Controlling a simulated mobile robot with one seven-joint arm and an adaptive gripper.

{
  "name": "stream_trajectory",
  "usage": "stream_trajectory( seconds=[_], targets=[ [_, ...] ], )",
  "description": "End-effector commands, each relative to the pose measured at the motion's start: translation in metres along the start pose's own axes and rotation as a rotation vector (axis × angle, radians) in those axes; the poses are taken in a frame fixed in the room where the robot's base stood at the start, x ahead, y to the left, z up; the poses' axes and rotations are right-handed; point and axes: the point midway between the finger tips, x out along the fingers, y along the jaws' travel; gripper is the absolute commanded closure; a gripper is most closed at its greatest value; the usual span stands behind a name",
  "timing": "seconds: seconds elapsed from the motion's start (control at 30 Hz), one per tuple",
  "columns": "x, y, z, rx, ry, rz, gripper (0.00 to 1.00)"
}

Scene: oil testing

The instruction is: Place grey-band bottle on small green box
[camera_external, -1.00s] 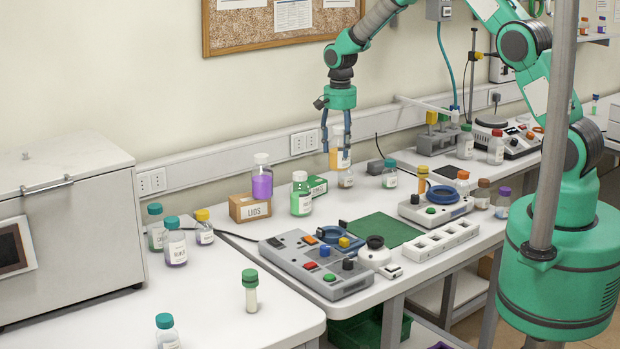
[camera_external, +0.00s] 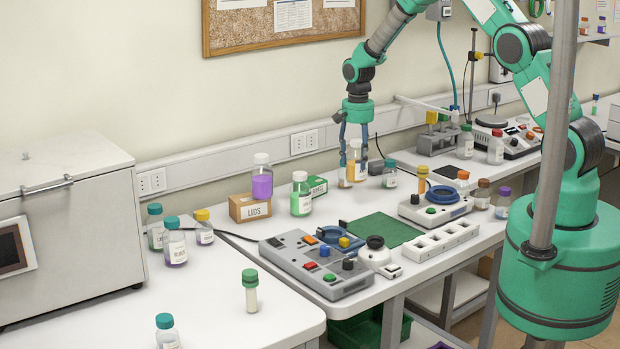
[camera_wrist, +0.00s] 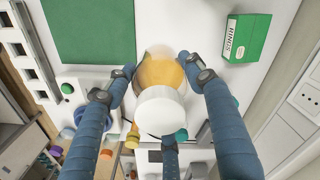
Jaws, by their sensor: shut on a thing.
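My gripper (camera_external: 355,148) is shut on a clear bottle (camera_external: 356,168) with amber liquid and a pale lid. In the wrist view the fingers (camera_wrist: 160,85) close around the bottle, with its white lid (camera_wrist: 160,111) toward the camera and the amber part (camera_wrist: 160,72) beyond. Whether its base touches the table I cannot tell; any grey band is not clear. In the wrist view the green box (camera_wrist: 244,40), labelled RINGS, is at upper right, apart from the bottle.
A green-liquid bottle (camera_external: 301,195) and a purple one (camera_external: 262,178) stand near the cardboard LIDS box (camera_external: 250,207). A teal-capped bottle (camera_external: 390,174) is to the right. The green mat (camera_external: 385,230) is bare.

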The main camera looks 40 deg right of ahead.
Motion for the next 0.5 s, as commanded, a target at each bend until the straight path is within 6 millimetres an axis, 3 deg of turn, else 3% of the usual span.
stream_trajectory(
  seconds=[0.27,0.5],
  targets=[
    [-0.001,-0.004,-0.003,0.0,0.001,-0.001,0.89],
    [0.001,-0.019,-0.017,0.0,0.001,-0.001,0.89]
  ],
)
